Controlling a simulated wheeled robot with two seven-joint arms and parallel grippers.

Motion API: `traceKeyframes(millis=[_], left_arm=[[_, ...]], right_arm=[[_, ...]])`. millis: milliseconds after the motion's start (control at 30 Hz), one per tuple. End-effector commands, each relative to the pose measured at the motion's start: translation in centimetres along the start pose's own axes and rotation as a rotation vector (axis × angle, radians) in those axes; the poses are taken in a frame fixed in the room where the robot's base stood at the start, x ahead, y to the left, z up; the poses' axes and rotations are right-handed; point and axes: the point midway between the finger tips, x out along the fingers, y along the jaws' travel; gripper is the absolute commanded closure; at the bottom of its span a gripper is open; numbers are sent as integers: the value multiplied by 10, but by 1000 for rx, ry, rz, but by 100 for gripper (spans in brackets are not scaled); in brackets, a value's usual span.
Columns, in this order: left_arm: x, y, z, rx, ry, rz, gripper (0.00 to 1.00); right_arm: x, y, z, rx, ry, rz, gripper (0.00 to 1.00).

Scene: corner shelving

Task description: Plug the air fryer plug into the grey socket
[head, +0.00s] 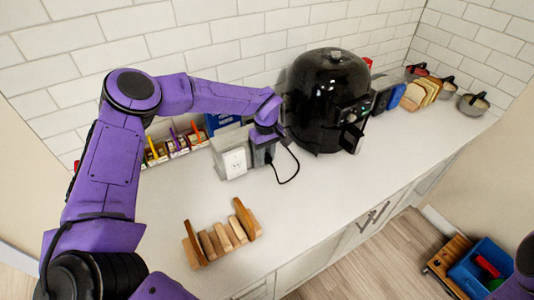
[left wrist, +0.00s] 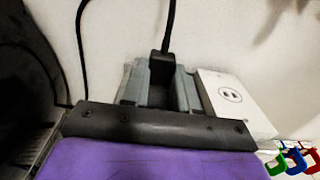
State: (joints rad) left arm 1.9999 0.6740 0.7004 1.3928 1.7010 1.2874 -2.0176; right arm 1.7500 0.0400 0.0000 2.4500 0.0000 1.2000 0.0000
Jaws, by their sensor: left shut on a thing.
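The black air fryer (head: 325,98) stands on the counter against the tiled wall. Its black cord (head: 292,172) loops over the counter to my left gripper (head: 264,150). In the left wrist view, the grey fingers (left wrist: 160,92) are shut on the black plug (left wrist: 161,68), whose cord runs upward. The socket is a light grey box with a white face (head: 235,161), just left of my gripper in the head view. In the left wrist view the socket (left wrist: 233,98) is right of the fingers, its outlet uncovered. The plug's prongs are hidden. My right gripper is out of view.
A wooden rack (head: 222,236) stands on the front counter. A spice rack (head: 175,146) and a blue package (head: 222,122) are behind the socket. Bread slices (head: 421,92) and bowls (head: 473,104) are at the far right. The counter in front of the socket is mostly clear.

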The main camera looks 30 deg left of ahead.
Motion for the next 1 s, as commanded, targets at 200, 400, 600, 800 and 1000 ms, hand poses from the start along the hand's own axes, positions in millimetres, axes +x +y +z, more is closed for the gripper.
traceKeyframes(millis=[200,400,600,800,1000], left_arm=[[-1,0,-4,-2,5,3,100],[-1,0,-3,-2,5,3,42],[-2,0,-3,-2,5,3,42],[-34,1,-4,-3,6,9,42],[-81,0,-3,-3,7,7,42]], right_arm=[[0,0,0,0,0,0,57],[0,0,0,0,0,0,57],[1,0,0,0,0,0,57],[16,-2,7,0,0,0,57],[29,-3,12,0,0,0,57]])
